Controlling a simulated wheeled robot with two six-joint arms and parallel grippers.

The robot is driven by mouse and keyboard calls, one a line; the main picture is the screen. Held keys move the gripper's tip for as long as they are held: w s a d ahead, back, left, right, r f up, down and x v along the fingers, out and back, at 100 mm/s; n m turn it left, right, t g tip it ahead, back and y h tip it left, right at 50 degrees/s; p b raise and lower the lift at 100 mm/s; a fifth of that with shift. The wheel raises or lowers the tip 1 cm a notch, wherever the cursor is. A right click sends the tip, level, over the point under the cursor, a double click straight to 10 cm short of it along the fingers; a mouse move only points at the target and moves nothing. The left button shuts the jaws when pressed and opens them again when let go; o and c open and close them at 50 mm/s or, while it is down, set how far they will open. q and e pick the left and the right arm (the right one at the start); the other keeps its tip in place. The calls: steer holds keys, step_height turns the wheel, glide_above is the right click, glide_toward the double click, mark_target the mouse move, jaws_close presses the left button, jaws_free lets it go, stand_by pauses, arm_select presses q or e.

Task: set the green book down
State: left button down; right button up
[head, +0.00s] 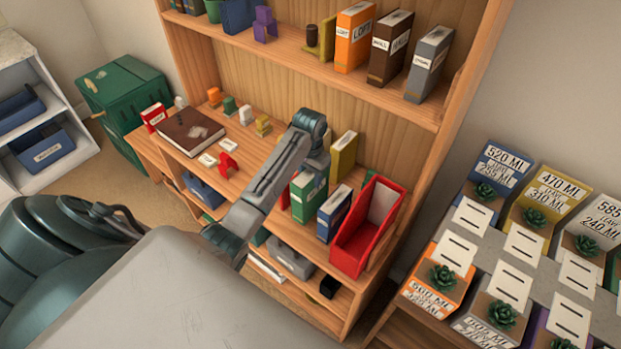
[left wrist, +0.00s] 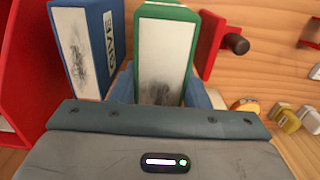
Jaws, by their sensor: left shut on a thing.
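The green book (head: 309,194) is upright at the right part of the wooden desk surface (head: 245,150), in the head view. My left gripper (head: 317,162) reaches over it from above and is shut on it. In the left wrist view the green book (left wrist: 164,60) stands between my two fingers (left wrist: 162,92), its pale page side facing the camera. I cannot tell whether its lower edge touches the desk. My right gripper is not in view.
A blue book (head: 333,214) stands just right of the green book, with a red bin (head: 367,228) beyond it. A yellow book (head: 343,155) stands behind. A shelf (head: 300,48) hangs above.

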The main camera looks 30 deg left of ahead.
arm_select(q)
steer(key=shift+f, duration=1)
steer(key=shift+f, duration=0.1)
steer(key=c, duration=0.8)
jaws_free()
